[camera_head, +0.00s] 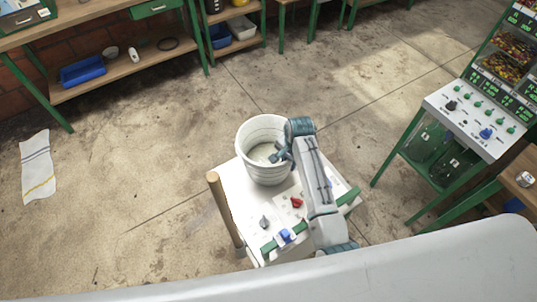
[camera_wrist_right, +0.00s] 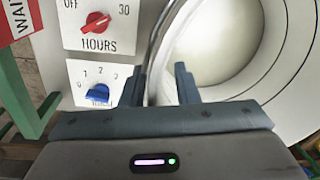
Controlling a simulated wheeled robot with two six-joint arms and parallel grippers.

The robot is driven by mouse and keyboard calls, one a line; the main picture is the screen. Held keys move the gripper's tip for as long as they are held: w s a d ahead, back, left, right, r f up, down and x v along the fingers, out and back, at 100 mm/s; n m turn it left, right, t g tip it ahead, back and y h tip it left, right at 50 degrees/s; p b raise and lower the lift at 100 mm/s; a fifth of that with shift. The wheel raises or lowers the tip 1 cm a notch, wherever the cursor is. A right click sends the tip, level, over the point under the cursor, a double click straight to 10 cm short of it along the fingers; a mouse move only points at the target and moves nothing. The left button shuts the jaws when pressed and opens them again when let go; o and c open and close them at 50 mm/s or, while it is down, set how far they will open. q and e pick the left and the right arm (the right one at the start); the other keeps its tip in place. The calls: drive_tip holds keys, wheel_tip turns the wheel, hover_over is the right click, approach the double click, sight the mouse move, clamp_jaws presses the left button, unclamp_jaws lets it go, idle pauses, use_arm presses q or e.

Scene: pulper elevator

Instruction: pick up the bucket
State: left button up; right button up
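The white bucket (camera_head: 247,158) stands upright on the white top of a stand (camera_head: 238,205) in the head view, its mouth facing up. My right gripper (camera_head: 278,157) reaches over the bucket's right side, partly hiding it. In the right wrist view the gripper (camera_wrist_right: 158,85) has its two dark fingers apart. The bucket's rim (camera_wrist_right: 160,48) passes between them, and the bucket's inside fills the right of that view. Whether either finger touches the rim is not clear. My left gripper is not in view.
Beside the bucket are a red knob (camera_head: 296,202) and a blue knob (camera_head: 285,236). A wooden post (camera_head: 224,212) rises at the stand's left corner. A green-framed control console (camera_head: 470,118) stands at right, a workbench (camera_head: 110,75) at upper left. Open floor lies between.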

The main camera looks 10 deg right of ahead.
clamp_jaws()
drive_tip(key=shift+w, duration=0.1)
idle(1.2)
drive_tip(key=shift+w+r, duration=0.1)
drive_tip(key=shift+w, duration=0.05)
